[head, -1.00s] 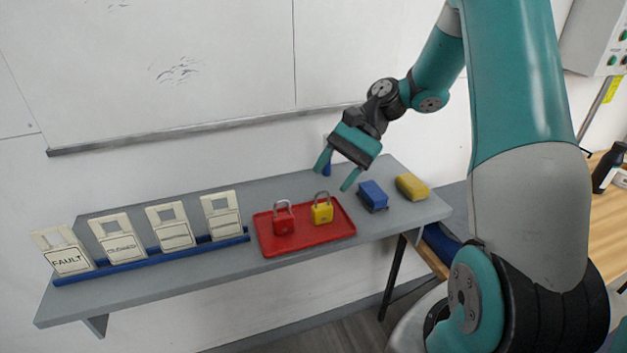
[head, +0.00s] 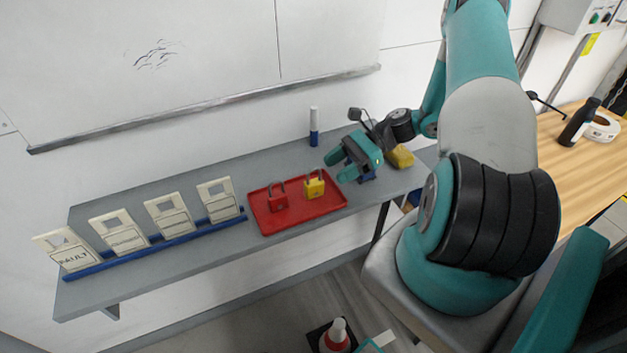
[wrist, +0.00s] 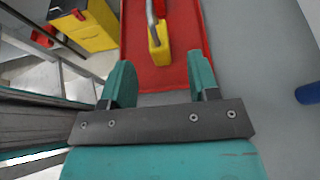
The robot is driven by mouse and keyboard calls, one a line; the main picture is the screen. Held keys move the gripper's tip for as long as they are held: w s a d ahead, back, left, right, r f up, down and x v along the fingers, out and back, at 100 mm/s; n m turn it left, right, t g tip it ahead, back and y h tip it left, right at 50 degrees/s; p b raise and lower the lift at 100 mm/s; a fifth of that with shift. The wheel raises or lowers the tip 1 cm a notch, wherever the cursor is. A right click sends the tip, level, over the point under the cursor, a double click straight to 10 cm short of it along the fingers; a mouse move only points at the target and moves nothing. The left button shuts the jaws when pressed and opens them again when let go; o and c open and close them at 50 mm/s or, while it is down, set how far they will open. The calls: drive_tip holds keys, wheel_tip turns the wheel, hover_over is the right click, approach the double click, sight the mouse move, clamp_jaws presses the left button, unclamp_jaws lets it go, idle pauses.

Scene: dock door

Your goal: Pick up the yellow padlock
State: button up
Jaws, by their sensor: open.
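The yellow padlock (head: 314,187) stands upright in the red tray (head: 318,209), to the right of a red padlock (head: 278,202), with its grey shackle up. My gripper (head: 334,169) is open and empty, just right of the yellow padlock in the head view. In the wrist view the yellow padlock (wrist: 159,45) lies ahead of and between my fingers (wrist: 161,84), apart from them. Its shackle reaches to the top edge of that view. The tray's near rim shows between the fingers.
The grey shelf (head: 180,259) bears a blue rack with several labelled cards (head: 170,216) at left. A white-and-blue marker (head: 314,127) stands behind the tray. A yellow block (head: 401,157) and a partly hidden blue block lie right of my gripper. A wooden bench is at far right.

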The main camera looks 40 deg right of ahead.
sight(321, 179)
drive_tip(key=shift+x, duration=0.9)
drive_tip(key=p+x, duration=0.3)
drive_tip(key=x, duration=0.2)
drive_tip(key=shift+s+r+p, duration=0.15)
drive_tip(key=shift+p, duration=0.2)
drive_tip(key=shift+a+f, duration=0.2)
clamp_jaws()
wheel_tip(321, 179, up, 20)
drive_tip(key=b, duration=0.3)
drive_tip(key=shift+b, duration=0.3)
